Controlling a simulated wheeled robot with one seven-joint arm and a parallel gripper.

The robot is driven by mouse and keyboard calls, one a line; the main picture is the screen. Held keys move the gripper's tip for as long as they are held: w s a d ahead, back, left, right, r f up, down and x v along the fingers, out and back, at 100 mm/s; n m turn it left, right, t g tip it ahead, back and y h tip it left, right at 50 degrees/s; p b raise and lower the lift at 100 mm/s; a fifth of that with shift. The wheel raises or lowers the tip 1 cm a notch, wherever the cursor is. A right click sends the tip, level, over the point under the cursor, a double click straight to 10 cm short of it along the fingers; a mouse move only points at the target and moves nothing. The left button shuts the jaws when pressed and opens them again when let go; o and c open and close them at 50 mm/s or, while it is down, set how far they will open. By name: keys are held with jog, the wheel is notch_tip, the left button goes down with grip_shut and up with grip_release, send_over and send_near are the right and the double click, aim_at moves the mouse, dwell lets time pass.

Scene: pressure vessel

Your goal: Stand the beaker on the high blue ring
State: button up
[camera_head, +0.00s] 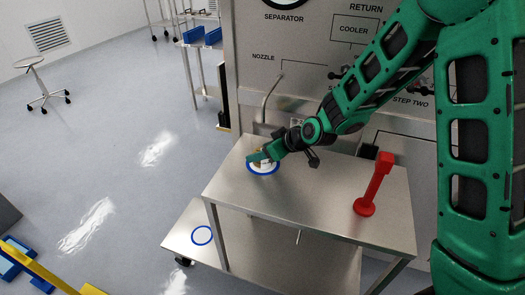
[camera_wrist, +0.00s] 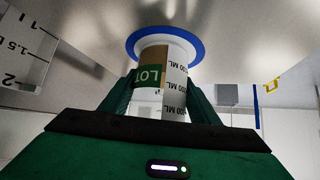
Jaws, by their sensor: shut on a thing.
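The high blue ring (camera_wrist: 201,42) surrounds the beaker's far end in the wrist view. In the head view, my gripper (camera_head: 259,157) is over the upper tabletop, and the high ring (camera_head: 263,174) shows just below it. The beaker is mostly hidden there by the gripper. I cannot tell whether its base touches the surface.
A steel table (camera_head: 315,210) carries the high ring. A red upright object (camera_head: 366,207) stands on its right side. A lower shelf (camera_head: 222,250) bears another blue ring (camera_head: 202,235). A labelled panel (camera_head: 300,60) and a bent metal pipe (camera_head: 271,98) are behind the table.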

jog(key=o, duration=1.3)
jog(key=shift+c, duration=0.2)
